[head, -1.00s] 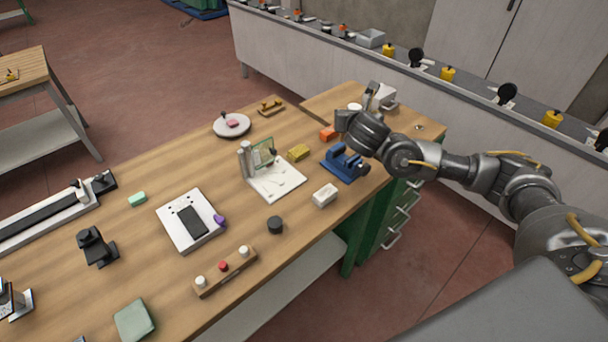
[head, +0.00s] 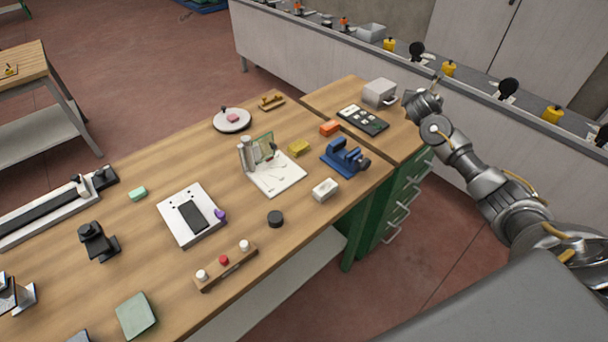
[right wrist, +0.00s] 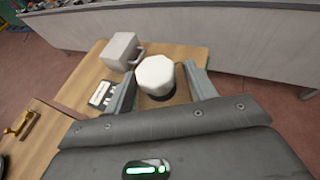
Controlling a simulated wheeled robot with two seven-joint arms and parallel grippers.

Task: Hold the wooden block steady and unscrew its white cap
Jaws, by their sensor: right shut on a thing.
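My right gripper (head: 436,84) is raised over the right end of the bench, near its far edge. In the right wrist view its two fingers (right wrist: 160,90) stand on either side of a white, many-sided cap-like piece (right wrist: 156,72) with a dark band below it, and they are shut on it. No wooden block shows beneath this piece. A wooden bar (head: 234,272) with a white, a red and another white knob lies at the bench's front; I cannot tell if it is the task's block. My left gripper is not in view.
A grey box with a handle (head: 380,92) and a dark tray (head: 362,120) stand near my right gripper. A blue vise (head: 344,158), an orange block (head: 330,128) and a white block (head: 325,189) lie nearby.

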